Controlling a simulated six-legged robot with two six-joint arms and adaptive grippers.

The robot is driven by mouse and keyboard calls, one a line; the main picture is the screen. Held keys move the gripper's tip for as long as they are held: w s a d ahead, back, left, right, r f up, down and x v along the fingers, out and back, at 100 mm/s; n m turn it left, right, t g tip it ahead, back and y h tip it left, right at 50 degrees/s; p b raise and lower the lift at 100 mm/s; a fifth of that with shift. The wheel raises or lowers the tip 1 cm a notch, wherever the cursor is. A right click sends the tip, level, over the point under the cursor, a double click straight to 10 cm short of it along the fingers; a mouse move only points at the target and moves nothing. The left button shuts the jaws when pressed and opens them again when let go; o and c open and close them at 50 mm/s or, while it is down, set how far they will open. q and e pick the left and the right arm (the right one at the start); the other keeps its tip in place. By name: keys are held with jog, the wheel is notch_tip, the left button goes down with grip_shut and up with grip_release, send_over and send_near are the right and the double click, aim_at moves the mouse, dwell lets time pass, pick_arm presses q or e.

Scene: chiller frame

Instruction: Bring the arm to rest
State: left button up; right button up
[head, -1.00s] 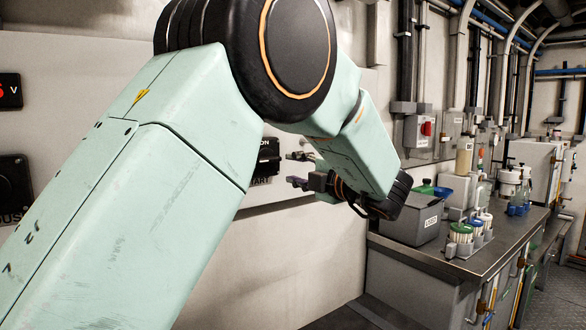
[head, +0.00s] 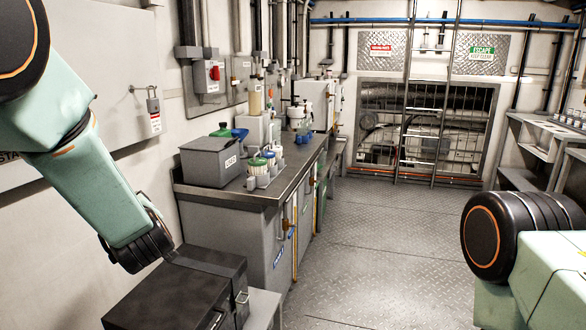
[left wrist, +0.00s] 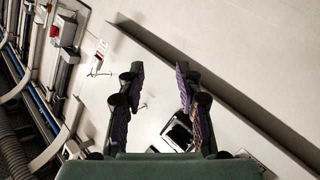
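My left arm (head: 85,175) comes in from the left in the head view, its pale green forearm sloping down to a black wrist. My left gripper's fingers cannot be made out there. In the left wrist view my left gripper (left wrist: 157,80) is open, with two dark fingers apart and nothing between them.
A black case (head: 170,295) lies below my left wrist. A steel counter (head: 265,195) holds a grey bin (head: 210,162) and bottles. A padlock with a tag (head: 153,110) hangs on the wall panel. The metal floor (head: 385,240) is clear toward a ladder (head: 430,100).

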pick_arm(q)
jog(key=s+d+f+m+g+h, duration=0.25)
jog(key=s+f+m, duration=0.35)
jog(key=f, duration=0.6)
jog(key=s+d+f+m+g+h, duration=0.2)
jog(key=s+d+f+m+h, duration=0.15)
jog(key=s+f, duration=0.6)
jog(key=s+d+f+m+g+h, duration=0.1)
jog(key=s+f+g, duration=0.3)
jog(key=s, duration=1)
jog(key=s+d+f+m+g+h, duration=0.2)
jog(key=s+d+f+g, duration=0.2)
jog(key=s+f, duration=0.7)
jog(key=s, duration=0.3)
jog(key=shift+s+f, duration=0.25)
jog(key=shift+s, duration=0.05)
